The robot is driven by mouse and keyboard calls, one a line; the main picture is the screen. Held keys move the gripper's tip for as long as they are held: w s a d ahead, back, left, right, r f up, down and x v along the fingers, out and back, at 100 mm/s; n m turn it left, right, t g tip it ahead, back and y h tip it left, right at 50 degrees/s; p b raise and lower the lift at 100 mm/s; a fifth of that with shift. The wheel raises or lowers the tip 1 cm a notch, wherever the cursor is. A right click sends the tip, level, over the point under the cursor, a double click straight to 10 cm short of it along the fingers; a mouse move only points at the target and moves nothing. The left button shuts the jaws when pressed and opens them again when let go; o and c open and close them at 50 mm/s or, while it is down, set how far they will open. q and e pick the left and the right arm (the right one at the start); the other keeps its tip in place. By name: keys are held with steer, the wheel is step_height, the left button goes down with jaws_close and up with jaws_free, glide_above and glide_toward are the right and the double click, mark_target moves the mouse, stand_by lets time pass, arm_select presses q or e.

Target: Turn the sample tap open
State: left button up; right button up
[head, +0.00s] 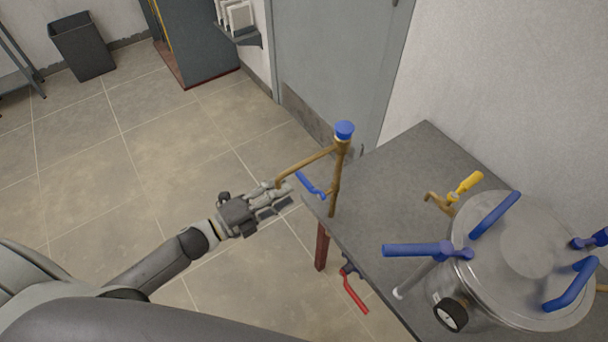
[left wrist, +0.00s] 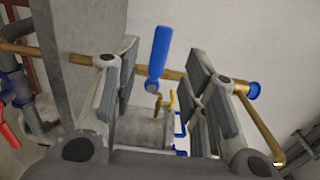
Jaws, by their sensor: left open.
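A blue lever handle (head: 311,186) sits on an upright brass pipe (head: 336,185) at the left corner of the grey table. A small brass tap with a yellow handle (head: 465,185) stands farther right, beside the steel vessel. I cannot tell by a label which is the sample tap. My left gripper (head: 282,196) is open and empty, just left of the blue lever and apart from it in the head view. In the left wrist view the blue lever (left wrist: 158,55) shows between the open fingers, with the brass pipe (left wrist: 75,57) running across behind them. My right gripper is out of view.
The steel vessel (head: 526,245) with blue handles and a gauge (head: 450,314) fills the table's right side. A side pipe with a blue cap (head: 344,131) rises near my left gripper. A red lever (head: 355,294) hangs below the table edge. Open floor (head: 150,180) lies left.

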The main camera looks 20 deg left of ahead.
mark_target(301, 182)
arm_select(q)
steer(key=p+x, duration=0.1)
steer(key=x, duration=0.6)
steer(key=shift+d, duration=0.1)
jaws_close()
